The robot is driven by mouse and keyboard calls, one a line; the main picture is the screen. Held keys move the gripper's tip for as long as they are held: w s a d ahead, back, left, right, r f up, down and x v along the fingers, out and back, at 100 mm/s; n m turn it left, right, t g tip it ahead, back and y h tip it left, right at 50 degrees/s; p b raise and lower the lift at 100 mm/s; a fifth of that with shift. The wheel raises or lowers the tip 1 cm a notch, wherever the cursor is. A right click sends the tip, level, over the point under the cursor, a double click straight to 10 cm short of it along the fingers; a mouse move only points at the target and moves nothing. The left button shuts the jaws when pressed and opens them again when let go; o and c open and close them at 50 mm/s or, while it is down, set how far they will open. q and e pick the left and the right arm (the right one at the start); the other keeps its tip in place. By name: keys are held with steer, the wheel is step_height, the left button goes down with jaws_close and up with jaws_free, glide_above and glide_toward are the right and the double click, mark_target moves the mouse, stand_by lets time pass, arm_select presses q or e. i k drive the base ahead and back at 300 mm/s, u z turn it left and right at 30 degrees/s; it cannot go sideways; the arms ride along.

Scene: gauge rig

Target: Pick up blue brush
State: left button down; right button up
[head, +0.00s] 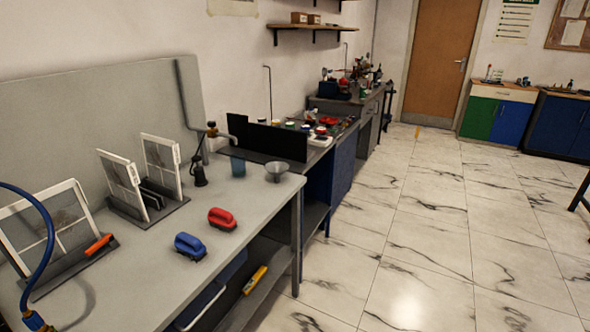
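A blue brush (190,245) with dark bristles underneath lies on the grey workbench (140,265), near its front edge. A red brush (222,217) of the same shape lies a little behind it to the right. The two brushes are apart. Neither of my grippers shows in the head view, and nothing is touching the blue brush.
Framed panels in racks (162,165) stand along the back, with an orange-handled tool (98,244) at left. A blue hose (45,235) curves at the left edge. A blue cup (238,167) and grey funnel (276,171) stand at the far end. Tiled floor at right is clear.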

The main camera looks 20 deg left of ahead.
mark_target(183, 242)
steer(key=u, duration=1.3)
